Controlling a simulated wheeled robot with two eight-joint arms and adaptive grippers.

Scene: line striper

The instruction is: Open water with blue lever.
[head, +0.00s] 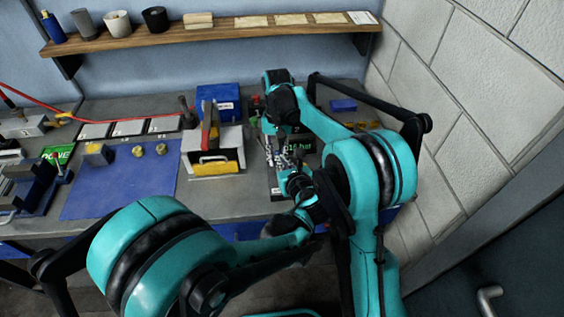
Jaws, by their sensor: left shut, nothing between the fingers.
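My left gripper (283,157) is over the panel with green digits, at the bench's front right. It is shut, with nothing seen in it. The panel (304,144) shows a reading ending in "bar" and is partly covered by my arms. I cannot make out a blue lever for the water; it may be hidden behind my arms and grippers. My right arm reaches over the panel to its far side, and its dark end (282,104) is there. Its fingers cannot be told apart.
A white box with a yellow front (213,165) and a red-handled tool stand left of the panel. A blue mat (120,190) holds small brass parts. A small blue block (343,104) lies at the back right. A wooden shelf (230,32) hangs above; a brick wall (450,80) bounds the right.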

